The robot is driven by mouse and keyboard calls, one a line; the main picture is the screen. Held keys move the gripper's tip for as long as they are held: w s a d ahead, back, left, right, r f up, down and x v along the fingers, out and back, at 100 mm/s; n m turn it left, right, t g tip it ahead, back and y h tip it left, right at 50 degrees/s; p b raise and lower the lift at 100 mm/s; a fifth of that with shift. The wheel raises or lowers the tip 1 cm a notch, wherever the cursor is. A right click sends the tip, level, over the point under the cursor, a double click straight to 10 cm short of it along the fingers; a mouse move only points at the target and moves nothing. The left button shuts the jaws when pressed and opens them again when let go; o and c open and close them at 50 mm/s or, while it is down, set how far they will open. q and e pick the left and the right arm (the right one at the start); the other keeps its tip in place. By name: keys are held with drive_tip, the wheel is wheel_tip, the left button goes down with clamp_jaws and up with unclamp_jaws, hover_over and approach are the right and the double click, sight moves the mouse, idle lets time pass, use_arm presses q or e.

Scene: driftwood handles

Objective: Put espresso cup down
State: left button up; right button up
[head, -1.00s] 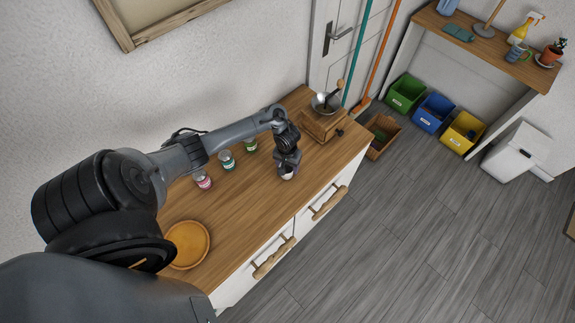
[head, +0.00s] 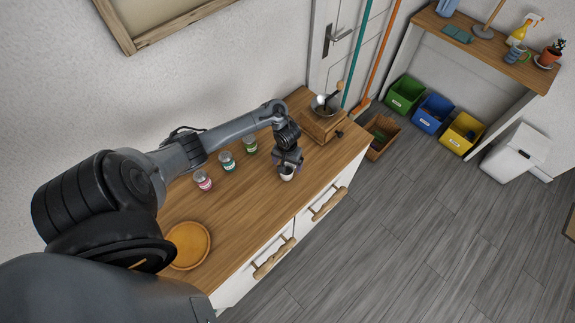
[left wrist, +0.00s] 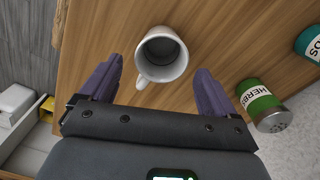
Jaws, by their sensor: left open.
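The white espresso cup (left wrist: 163,56) stands upright on the wooden counter top (left wrist: 225,55) in the left wrist view, its handle toward my gripper. It looks empty inside. In the head view the cup (head: 287,174) shows just below my gripper, near the front edge of the counter. My left gripper (left wrist: 155,80) is open, with one purple finger to each side of the cup's near part. The fingers look apart from the cup. My right gripper is in neither view.
Several labelled jars, such as the green one (left wrist: 262,106), stand behind the cup toward the wall. A wooden grinder (head: 322,125) stands at the counter's far end. An orange plate (head: 188,244) lies at the near end.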

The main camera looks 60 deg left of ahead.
use_arm(q)
wheel_tip(320, 180, up, 9)
drive_tip(key=p, duration=0.4)
drive_tip(key=d+m+t, duration=0.4)
drive_tip(key=d+m, duration=0.3)
drive_tip(key=d, duration=1.2)
drive_tip(key=s+d+r+m, duration=0.2)
drive_tip(key=s+d+r, duration=0.3)
drive_tip(key=s+r, duration=0.7)
drive_tip(key=shift+d+r+m+p, duration=0.2)
drive_tip(key=shift+r+m+p, duration=0.1)
wheel_tip(320, 180, up, 3)
drive_tip(key=p, duration=0.2)
drive_tip(key=shift+f+p, duration=0.15)
drive_tip(key=shift+p, duration=0.2)
